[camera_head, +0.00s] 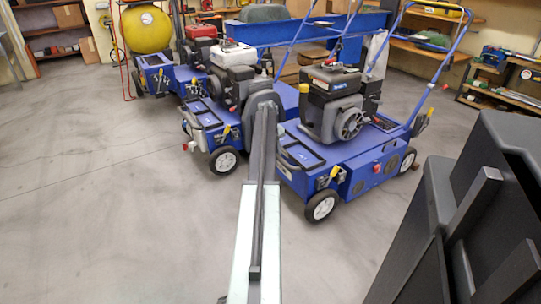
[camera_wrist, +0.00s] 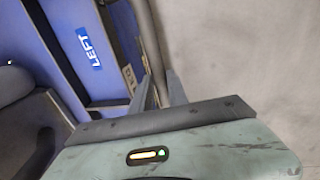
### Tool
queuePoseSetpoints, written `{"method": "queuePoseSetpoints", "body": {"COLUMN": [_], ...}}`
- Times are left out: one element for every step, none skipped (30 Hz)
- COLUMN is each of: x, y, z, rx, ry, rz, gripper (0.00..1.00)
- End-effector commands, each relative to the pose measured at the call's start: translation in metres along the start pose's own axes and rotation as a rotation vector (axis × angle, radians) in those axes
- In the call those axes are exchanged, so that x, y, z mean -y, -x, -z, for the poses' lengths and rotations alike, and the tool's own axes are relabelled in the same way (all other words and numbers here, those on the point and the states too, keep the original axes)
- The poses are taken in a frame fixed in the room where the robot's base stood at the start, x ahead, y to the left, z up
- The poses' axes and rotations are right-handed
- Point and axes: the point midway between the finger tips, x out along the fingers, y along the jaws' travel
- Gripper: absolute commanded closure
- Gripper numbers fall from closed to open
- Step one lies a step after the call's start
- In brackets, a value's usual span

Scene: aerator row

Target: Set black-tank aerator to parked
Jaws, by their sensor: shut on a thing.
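The black-tank aerator (camera_head: 345,162) is the nearest blue machine, right of my arm in the head view. Its black tank (camera_head: 332,80) sits on top, with a yellow knob beside it. A yellow lever shows low on its front, and a red knob is on its near side. My arm reaches up between this machine and the white-tank aerator (camera_head: 233,65); the arm hides my gripper there. I cannot tell which machine the bar belongs to.
A red-tank aerator (camera_head: 200,36) stands farther back. A yellow round tank (camera_head: 147,30) is at the back left, with shelves (camera_head: 492,85) at the right. Dark grey panels (camera_head: 470,225) fill the lower right. The floor at left is clear.

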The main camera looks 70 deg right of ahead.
Motion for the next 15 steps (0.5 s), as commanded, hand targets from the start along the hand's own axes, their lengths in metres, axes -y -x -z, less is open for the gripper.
{"method": "queuePoseSetpoints", "body": {"x": [-0.0057,-0.0059,-0.0061,-0.0062,-0.0063,-0.0063,-0.0064,-0.0064,-0.0063,-0.0064,-0.0064,-0.0065,-0.0065,-0.0065,-0.0065], "y": [-0.0004,-0.0004,-0.0004,-0.0004,-0.0003,-0.0003,-0.0003,-0.0003,-0.0003,-0.0003,-0.0003,-0.0003,-0.0003,-0.0003,-0.0003], "z": [0.0038,0.0039,0.0038,0.0037,0.0037,0.0035,0.0035,0.0035,0.0035,0.0034,0.0035,0.0035,0.0035,0.0035,0.0036], "rx": [-0.01,-0.01,-0.011,-0.011,-0.012,-0.012,-0.012,-0.012,-0.012,-0.012,-0.012,-0.012,-0.012,-0.012,-0.012], "ry": [0.0,0.0,0.0,0.001,0.001,0.001,0.001,0.001,0.001,0.001,0.001,0.001,0.001,0.001,0.001], "rz": [-0.011,-0.012,-0.012,-0.012,-0.013,-0.013,-0.013,-0.013,-0.014,-0.014,-0.014,-0.014,-0.014,-0.014,-0.014], "gripper": [1.0,1.0,1.0,1.0,1.0,1.0,1.0,1.0,1.0,1.0,1.0,1.0,1.0,1.0,0.75]}}
